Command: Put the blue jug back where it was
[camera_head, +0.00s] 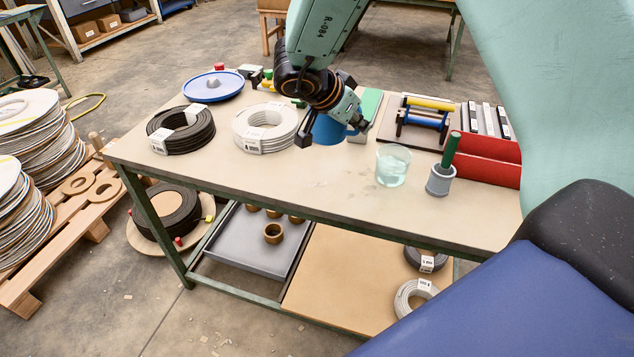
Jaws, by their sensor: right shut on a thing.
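The blue jug (327,131) is partly hidden behind my right gripper (334,127), over the back middle of the workbench. My right gripper comes down from the top of the picture and is shut on the jug. Only part of the jug's blue side shows below and between the fingers. I cannot tell whether its base touches the bench top. My left gripper is not in view.
On the workbench (270,177), a clear glass of liquid (392,167) and a grey pot with a green handle (440,178) stand right of the jug. A white coil (265,127) lies close on its left. The front middle is clear.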

